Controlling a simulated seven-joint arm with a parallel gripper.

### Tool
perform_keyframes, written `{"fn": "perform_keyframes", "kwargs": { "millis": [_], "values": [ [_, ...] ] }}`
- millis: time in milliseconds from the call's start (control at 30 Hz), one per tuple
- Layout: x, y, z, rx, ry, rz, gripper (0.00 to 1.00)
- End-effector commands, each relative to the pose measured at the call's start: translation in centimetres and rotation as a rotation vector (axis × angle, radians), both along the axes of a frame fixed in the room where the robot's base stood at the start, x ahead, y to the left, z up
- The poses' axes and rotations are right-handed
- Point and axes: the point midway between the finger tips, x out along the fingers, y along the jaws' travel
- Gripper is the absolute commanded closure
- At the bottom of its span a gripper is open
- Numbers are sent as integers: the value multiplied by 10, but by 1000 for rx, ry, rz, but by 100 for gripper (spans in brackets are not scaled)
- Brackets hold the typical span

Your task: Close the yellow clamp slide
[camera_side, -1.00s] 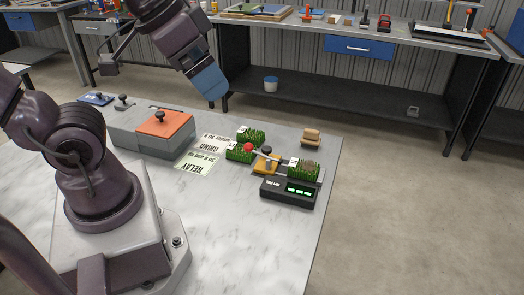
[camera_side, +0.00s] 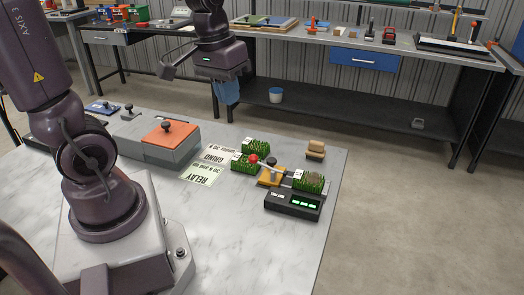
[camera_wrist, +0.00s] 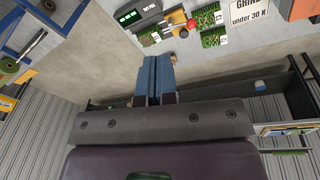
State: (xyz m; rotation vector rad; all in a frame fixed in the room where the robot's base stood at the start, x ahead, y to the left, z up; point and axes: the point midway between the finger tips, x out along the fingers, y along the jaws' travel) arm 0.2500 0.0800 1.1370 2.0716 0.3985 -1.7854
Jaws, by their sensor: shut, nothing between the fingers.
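The yellow clamp (camera_side: 268,179) sits on the marble table, among the turf pieces, with a dark knob on top and a pale bar ending in a red ball (camera_side: 254,159). It also shows near the top edge of the wrist view (camera_wrist: 177,18). How far its slide stands open cannot be told. My gripper (camera_side: 228,103) is high above the table's far side, well apart from the clamp, with its blue fingers pointing down. In the wrist view the fingers (camera_wrist: 157,60) are together and empty.
Turf pieces (camera_side: 256,145) stand beside the clamp, one by a black scale (camera_side: 293,203) with green digits. A tan block (camera_side: 315,149) lies behind. Printed cards (camera_side: 203,172) and a grey box with an orange lid (camera_side: 170,133) are to the left. The table's front right is clear.

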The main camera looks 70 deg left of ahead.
Motion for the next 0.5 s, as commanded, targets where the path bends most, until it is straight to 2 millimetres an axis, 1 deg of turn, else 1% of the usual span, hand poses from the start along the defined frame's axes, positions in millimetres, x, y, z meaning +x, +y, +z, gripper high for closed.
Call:
{"fn": "perform_keyframes", "kwargs": {
  "millis": [33, 167, 200, 267, 300, 367, 400, 500],
  "values": [
    [9, 17, -13, -41, 44, 99, 100],
    [28, 56, -43, -142, 122, 356, 100],
    [33, 69, -54, -171, 145, 441, 100],
    [39, 89, -71, -217, 176, 572, 100],
    [42, 102, -84, -246, 196, 662, 100],
    [46, 121, -103, -288, 223, 799, 100],
    [48, 134, -116, -315, 240, 888, 100],
    [53, 161, -145, -376, 271, 1100, 100]
  ]
}}
